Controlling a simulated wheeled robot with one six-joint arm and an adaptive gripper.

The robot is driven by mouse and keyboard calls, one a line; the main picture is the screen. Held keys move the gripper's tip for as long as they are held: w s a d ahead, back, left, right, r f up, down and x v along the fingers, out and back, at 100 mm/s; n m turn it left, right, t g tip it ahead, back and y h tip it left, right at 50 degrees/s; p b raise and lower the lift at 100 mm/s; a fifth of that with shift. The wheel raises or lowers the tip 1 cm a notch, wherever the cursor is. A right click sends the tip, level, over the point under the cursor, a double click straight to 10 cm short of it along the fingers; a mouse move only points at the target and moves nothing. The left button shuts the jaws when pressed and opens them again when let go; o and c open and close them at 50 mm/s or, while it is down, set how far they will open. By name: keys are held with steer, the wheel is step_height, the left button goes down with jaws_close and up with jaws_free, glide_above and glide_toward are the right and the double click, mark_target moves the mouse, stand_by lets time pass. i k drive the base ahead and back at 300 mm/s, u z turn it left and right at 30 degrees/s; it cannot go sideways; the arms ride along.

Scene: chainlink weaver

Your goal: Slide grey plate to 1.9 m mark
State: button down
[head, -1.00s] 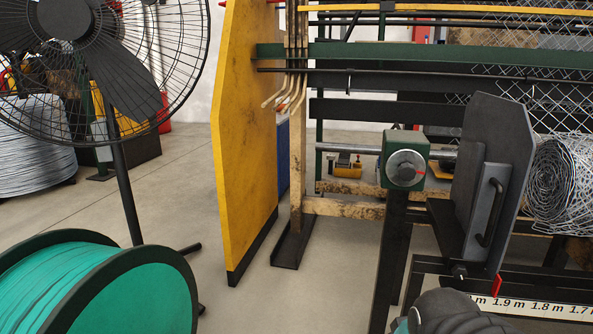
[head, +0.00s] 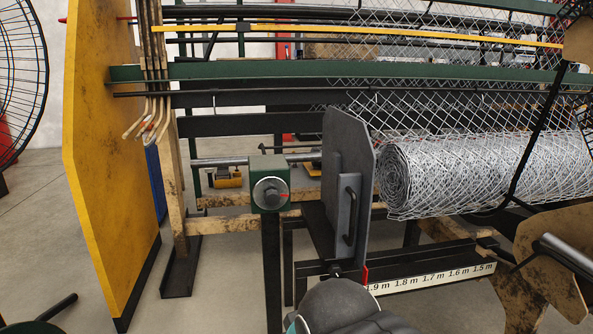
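The grey plate (head: 342,150) stands upright on a dark rail right of centre, with a black bar handle (head: 350,216) on its near face. A red pointer (head: 366,275) below the plate is close to the 1.9 m label on the white scale strip (head: 433,280). The marks fall to 1.5 m towards the right. The strip's left end is hidden behind a dark rounded part of my arm at the bottom. My gripper's fingers do not show, so contact with the handle cannot be seen.
A roll of chainlink mesh (head: 480,175) lies just right of the plate. A green gearbox with a round dial (head: 270,185) stands to its left. A yellow machine panel (head: 110,160) is farther left, with bare floor (head: 225,275) between. Brown worn metal parts (head: 550,255) are at the right.

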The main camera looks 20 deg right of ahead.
mark_target(339, 225)
steer(key=z, duration=1.2)
steer(key=i, duration=0.85)
steer(key=u, duration=0.2)
